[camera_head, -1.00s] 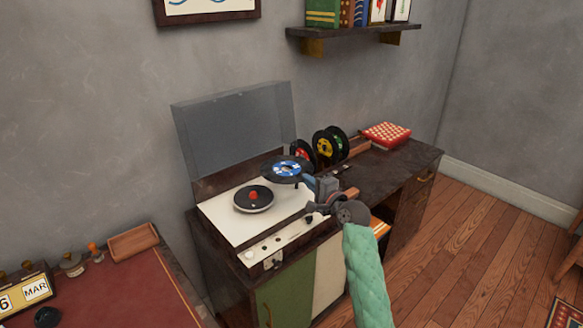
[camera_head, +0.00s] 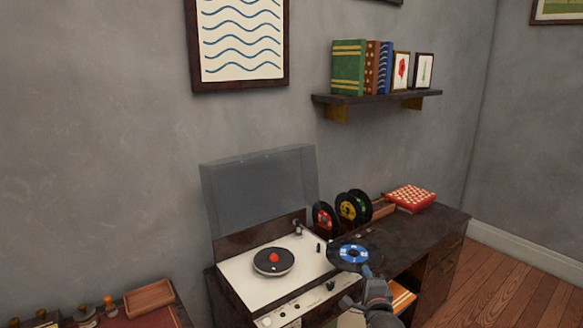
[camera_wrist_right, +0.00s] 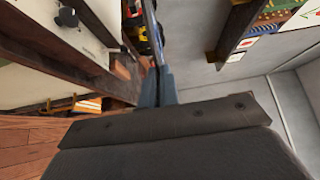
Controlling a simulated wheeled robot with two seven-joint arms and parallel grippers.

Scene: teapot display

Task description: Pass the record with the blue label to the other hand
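The record with the blue label (camera_head: 354,255) is a dark disc held roughly flat, in front of the cabinet to the right of the turntable. My right gripper (camera_head: 367,273) is shut on its near edge, from the lower right. In the right wrist view the gripper's fingers (camera_wrist_right: 157,88) are close together, with the thin dark record (camera_wrist_right: 152,35) seen edge-on between them. My left gripper is in neither view.
The record player (camera_head: 270,285) has a red-centred disc (camera_head: 273,261) on it and its clear lid (camera_head: 260,190) stands raised. Records with red (camera_head: 324,219) and yellow (camera_head: 352,207) labels stand upright behind. A red-and-white box (camera_head: 410,198) and a wall shelf (camera_head: 375,98) are further right.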

